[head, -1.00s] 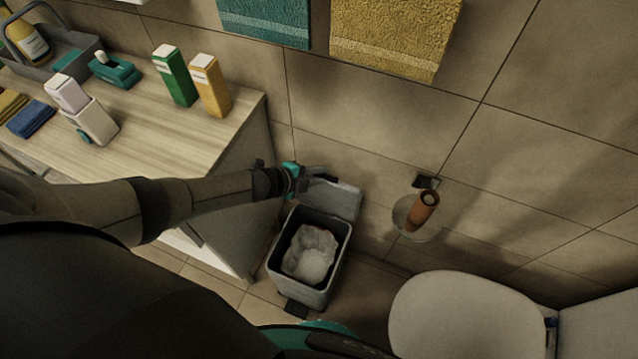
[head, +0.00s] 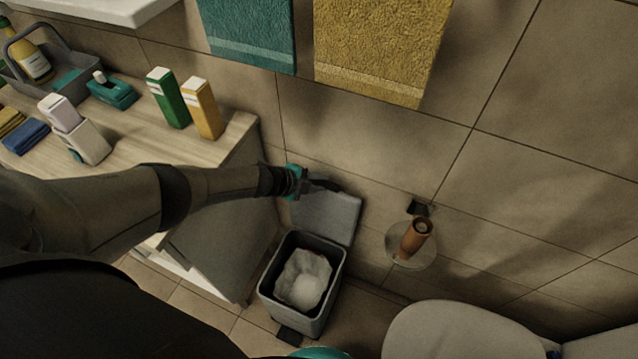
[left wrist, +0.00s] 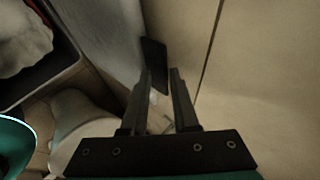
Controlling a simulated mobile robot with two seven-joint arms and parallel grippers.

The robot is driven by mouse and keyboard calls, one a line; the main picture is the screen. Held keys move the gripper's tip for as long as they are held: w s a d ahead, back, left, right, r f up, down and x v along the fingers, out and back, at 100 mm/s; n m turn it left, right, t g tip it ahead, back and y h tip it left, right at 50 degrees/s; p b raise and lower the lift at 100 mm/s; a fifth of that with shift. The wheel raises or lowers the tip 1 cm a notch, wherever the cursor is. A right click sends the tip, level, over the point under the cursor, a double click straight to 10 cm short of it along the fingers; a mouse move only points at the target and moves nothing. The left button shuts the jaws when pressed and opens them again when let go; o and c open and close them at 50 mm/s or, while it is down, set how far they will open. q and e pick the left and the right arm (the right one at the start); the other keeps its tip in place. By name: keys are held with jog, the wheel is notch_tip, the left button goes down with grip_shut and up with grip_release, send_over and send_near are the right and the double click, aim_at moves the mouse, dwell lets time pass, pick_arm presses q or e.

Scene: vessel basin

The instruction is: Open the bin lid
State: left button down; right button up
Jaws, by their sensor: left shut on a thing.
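The grey bin (head: 303,290) stands on the floor beside the cabinet, with a pale crumpled liner (head: 303,280) inside. Its grey lid (head: 328,217) is raised at the back, near the wall, and the bin's mouth is uncovered. My left gripper (head: 330,186) is at the lid's upper edge, shut on the lid. In the left wrist view the fingers (left wrist: 165,85) are at a dark tab (left wrist: 155,62) on the lid's edge, and the grey lid panel (left wrist: 105,45) is to their left.
The cabinet (head: 215,225) stands left of the bin, with a green carton (head: 168,98) and a yellow carton (head: 203,108) on top. A paper-roll holder (head: 411,245) is on the wall to the right. The toilet (head: 455,335) is at lower right. Towels hang above.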

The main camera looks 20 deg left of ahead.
pick_arm(q)
jog(key=shift+w+d+r, duration=0.1)
jog(key=shift+w+r, duration=0.05)
jog(key=shift+w, duration=0.05)
jog(key=c, duration=1)
grip_release()
jog(key=shift+s, duration=0.1)
jog(key=shift+s+a+r+p, duration=0.25)
jog(key=shift+r+p, duration=0.05)
jog(key=shift+p, duration=0.15)
jog(key=shift+p+v, duration=3.5)
jog(key=shift+v, duration=3.65)
jog(key=shift+d, duration=0.1)
